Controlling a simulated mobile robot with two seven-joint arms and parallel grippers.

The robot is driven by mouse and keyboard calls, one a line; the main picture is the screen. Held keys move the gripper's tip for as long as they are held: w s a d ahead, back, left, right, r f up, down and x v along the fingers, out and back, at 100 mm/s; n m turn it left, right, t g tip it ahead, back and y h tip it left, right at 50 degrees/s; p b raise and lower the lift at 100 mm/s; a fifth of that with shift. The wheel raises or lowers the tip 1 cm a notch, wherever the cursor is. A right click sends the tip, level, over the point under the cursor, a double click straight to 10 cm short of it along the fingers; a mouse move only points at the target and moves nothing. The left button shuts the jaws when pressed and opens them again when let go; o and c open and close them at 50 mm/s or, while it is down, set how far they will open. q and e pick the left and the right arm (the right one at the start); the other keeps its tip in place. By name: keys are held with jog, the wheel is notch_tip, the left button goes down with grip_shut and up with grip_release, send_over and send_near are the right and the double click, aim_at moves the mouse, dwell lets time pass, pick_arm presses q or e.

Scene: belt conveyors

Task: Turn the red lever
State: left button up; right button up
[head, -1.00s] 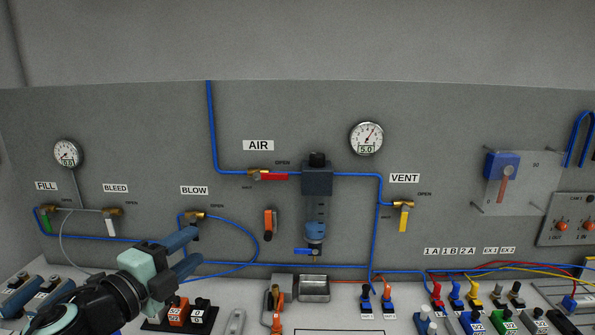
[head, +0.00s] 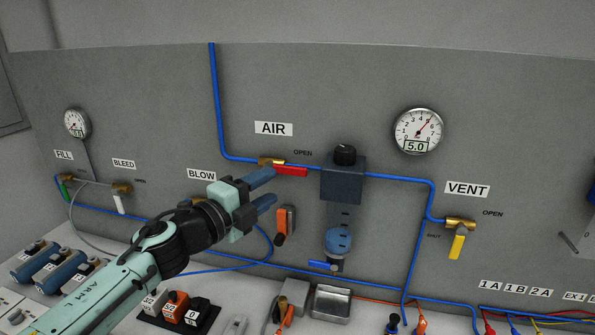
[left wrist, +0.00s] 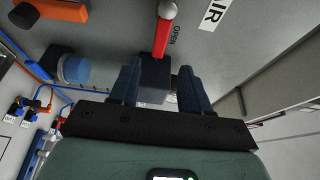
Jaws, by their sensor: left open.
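The red lever (head: 291,171) is on the brass AIR valve (head: 270,161) on the grey panel. It lies along the blue pipe, pointing right, below the OPEN mark. My left gripper (head: 271,189) is open and empty, just below and left of the lever in the head view. Its upper finger overlaps the valve area there; I cannot tell whether it touches. In the left wrist view the red lever (left wrist: 163,36) runs down from the top, its free end between the two fingertips of my left gripper (left wrist: 159,68) in the picture. My right gripper is out of view.
The dark regulator block (head: 343,181) stands out right of the lever. An orange lever (head: 282,225) is just below my gripper. The yellow VENT lever (head: 457,246) and a gauge reading 5.0 (head: 418,131) are to the right. The panel above the AIR label is bare.

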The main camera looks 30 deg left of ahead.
aim_at(294, 172)
pick_arm(q)
jog(key=w, duration=0.3)
jog(key=w+d, duration=0.1)
jog(key=w, duration=0.5)
jog(key=shift+w+d, duration=0.3)
jog(key=shift+w, duration=0.1)
grip_shut()
